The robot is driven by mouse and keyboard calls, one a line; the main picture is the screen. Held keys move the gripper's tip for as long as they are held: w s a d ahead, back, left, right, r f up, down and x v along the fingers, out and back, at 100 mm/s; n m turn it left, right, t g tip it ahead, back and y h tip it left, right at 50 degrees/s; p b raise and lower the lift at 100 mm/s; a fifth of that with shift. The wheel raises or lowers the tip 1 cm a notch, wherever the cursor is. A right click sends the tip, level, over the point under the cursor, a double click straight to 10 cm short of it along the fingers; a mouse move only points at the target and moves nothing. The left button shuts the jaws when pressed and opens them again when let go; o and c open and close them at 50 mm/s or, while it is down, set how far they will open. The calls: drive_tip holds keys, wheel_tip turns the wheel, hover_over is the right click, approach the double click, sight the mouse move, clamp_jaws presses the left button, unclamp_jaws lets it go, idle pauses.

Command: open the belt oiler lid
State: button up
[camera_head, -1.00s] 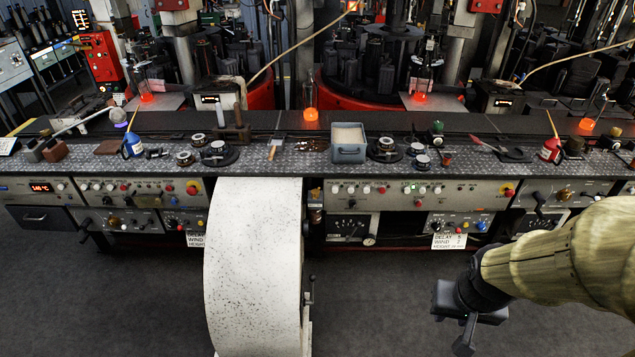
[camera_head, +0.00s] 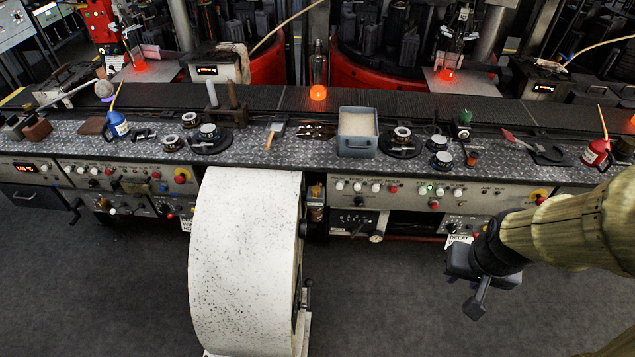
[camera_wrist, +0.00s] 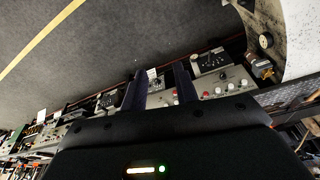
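A small brass-coloured fitting (camera_head: 316,203) with a glass-like middle is mounted on the bench front, just right of the white drum. It may be the belt oiler; I cannot make out the state of its lid. It also shows in the wrist view (camera_wrist: 263,69), at the right beside the drum. My gripper (camera_head: 480,298) hangs in front of the bench at lower right, well to the right of the fitting and apart from it. In the wrist view, my gripper's two dark fingers (camera_wrist: 157,80) stand apart with nothing between them.
The large white speckled drum (camera_head: 243,265) juts from the bench front into the floor space. The bench top (camera_head: 280,155) holds a grey box (camera_head: 357,132), oil cans and tools. Control panels line the front. The grey floor (camera_head: 390,310) between drum and gripper is clear.

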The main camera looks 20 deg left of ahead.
drive_tip(key=shift+s, duration=0.1)
drive_tip(key=w+a+f+n+t+y+b, duration=0.3)
drive_tip(key=w+a+f+t+b, duration=0.3)
drive_tip(key=w+a+f+b, duration=0.7)
drive_tip(key=w+a+f+n+t+y+b, duration=0.1)
drive_tip(key=a+f+t+y+b, duration=0.2)
drive_tip(key=a+b, duration=0.3)
drive_tip(key=w+a+f+n+t+y+b, duration=0.1)
drive_tip(key=a+f+t+b, duration=0.3)
drive_tip(key=a, duration=0.9)
drive_tip(key=shift+w+f+n+y+b, duration=0.4)
drive_tip(key=shift+f+y+b, duration=0.3)
drive_tip(key=shift+y+b, duration=0.25)
